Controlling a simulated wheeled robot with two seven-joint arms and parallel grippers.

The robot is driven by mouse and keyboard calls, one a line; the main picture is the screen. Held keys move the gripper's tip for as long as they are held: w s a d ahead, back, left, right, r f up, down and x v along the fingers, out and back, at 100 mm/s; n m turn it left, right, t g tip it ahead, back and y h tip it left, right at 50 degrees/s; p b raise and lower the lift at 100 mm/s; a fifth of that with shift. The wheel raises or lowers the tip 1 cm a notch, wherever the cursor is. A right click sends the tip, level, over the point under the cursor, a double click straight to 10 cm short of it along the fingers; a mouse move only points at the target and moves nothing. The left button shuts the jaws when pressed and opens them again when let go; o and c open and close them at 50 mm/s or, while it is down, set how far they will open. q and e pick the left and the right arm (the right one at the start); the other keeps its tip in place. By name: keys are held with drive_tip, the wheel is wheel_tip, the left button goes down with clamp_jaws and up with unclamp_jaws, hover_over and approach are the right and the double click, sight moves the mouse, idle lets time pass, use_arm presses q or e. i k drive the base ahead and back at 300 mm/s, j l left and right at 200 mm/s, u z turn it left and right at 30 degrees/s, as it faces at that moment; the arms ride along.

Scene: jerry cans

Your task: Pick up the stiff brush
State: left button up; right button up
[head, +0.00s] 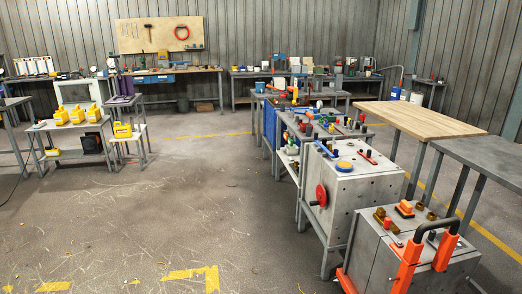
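I cannot make out a stiff brush with certainty. Several small objects are too small to tell apart. One orange-topped item (405,208) lies on the near grey cabinet (367,262), beside small red and brown pieces; I cannot tell whether it is a brush. Other small tools lie on the benches further back. Neither of my grippers shows in the head view.
A grey cabinet with a red handwheel (321,195) stands behind the near one. An orange frame with a black handle (437,224) rises at the lower right. A wooden-topped table (425,119) stands at right. Yellow jerry cans (77,115) stand at left. The middle floor is clear.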

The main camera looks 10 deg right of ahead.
sight(406, 209)
drive_tip(key=i+j+z, duration=0.1)
drive_tip(key=i, duration=1.3)
drive_tip(key=i+z, duration=0.3)
drive_tip(key=i+j+z, duration=0.15)
drive_tip(key=i+z, duration=0.2)
drive_tip(key=i, duration=0.15)
drive_tip(key=i+j+z, duration=0.45)
drive_tip(key=i+z, duration=0.35)
drive_tip(key=i+j+z, duration=0.35)
drive_tip(key=z, duration=0.15)
drive_tip(key=i+j+z, duration=0.3)
drive_tip(key=j+z, duration=0.15)
